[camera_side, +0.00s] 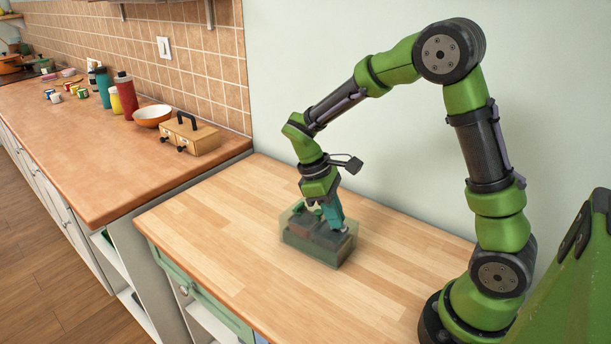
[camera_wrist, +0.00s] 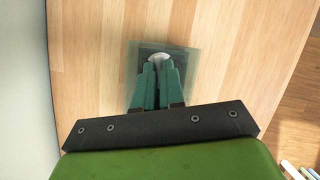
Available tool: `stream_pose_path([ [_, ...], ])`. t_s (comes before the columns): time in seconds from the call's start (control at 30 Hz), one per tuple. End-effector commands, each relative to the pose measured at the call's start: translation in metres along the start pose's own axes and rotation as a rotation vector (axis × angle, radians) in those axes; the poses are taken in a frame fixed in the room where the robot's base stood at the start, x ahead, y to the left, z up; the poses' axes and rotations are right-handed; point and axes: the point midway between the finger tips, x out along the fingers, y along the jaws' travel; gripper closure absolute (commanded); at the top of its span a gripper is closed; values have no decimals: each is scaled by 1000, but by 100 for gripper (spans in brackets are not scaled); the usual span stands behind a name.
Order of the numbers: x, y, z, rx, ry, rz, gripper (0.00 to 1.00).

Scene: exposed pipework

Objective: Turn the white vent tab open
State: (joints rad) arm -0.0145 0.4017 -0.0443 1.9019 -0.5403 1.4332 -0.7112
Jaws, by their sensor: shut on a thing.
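The white vent tab (camera_wrist: 158,56) shows in the wrist view as a small pale piece between the tips of my gripper (camera_wrist: 159,66). The two teal fingers come together on it, and they hide part of it. The tab sits on a block with a dark inner part and a see-through greenish casing (camera_side: 316,243). The casing also shows in the wrist view (camera_wrist: 188,58). In the side view my gripper (camera_side: 324,216) points down at the top of the block. The tab's exact angle cannot be told.
The block rests on a light wooden worktop (camera_side: 230,225) with free room around it. A pale wall (camera_side: 340,100) stands behind. On the separate counter at left are a wooden box with a black handle (camera_side: 190,138), an orange bowl (camera_side: 152,117) and several bottles (camera_side: 124,97).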

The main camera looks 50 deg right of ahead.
Motion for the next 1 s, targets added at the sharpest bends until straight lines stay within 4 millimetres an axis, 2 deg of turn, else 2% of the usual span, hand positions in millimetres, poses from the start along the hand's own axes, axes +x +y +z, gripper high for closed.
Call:
stream_pose_path([
  [0.4, 0, 3, 0, 214, 1, -88, 100],
  [1.0, 0, 3, 0, 256, 1, -106, 100],
])
